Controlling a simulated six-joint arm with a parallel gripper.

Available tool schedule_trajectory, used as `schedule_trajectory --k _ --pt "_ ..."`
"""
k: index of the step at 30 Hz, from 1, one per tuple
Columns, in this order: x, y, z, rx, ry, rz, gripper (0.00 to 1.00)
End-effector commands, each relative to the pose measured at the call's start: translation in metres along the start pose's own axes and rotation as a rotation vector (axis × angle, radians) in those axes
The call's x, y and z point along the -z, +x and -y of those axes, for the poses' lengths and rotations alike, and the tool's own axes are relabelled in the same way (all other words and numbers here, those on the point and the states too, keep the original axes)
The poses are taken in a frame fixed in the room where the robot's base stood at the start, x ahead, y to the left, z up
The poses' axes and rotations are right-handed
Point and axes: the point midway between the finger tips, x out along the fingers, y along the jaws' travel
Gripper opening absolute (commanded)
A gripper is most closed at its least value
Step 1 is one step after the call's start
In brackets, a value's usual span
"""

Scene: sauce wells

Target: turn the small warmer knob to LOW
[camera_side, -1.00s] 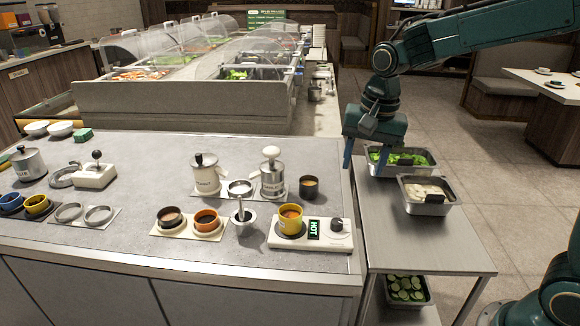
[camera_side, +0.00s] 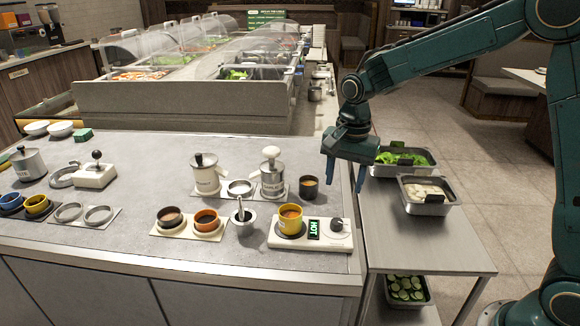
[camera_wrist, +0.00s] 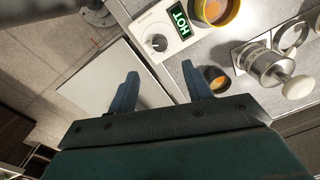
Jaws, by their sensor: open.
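The small warmer (camera_side: 285,243) is a white slab at the counter's front right corner. Its dark-topped knob (camera_side: 337,225) is at the right end, beside a green display (camera_side: 314,229) that reads HOT. A yellow cup (camera_side: 290,218) of orange sauce stands on the warmer's left part. In the wrist view the knob (camera_wrist: 158,42) has a pale pointer mark, and the display (camera_wrist: 181,20) also reads HOT. My gripper (camera_side: 345,186) is open and empty, above and behind the knob, apart from it. Its two fingers (camera_wrist: 160,85) show in the wrist view.
A small dark cup (camera_side: 308,187) and a white-topped pump dispenser (camera_side: 272,177) stand behind the warmer. A steel side table (camera_side: 425,245) with food pans is at the right. A metal pot with an upright handle (camera_side: 243,222) stands left of the warmer.

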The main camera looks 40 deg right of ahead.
Motion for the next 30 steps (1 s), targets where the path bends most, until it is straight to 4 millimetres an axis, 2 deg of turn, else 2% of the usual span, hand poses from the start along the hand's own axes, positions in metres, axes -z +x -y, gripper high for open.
schedule_trajectory --k 18,24,30 --pt "-0.001 0.092 -0.001 -0.004 -0.001 0.001 0.5" --pt "0.0 0.11 -0.001 -0.003 -0.001 0.001 0.5" --pt "0.0 0.116 -0.001 -0.001 -0.001 0.0 0.5"
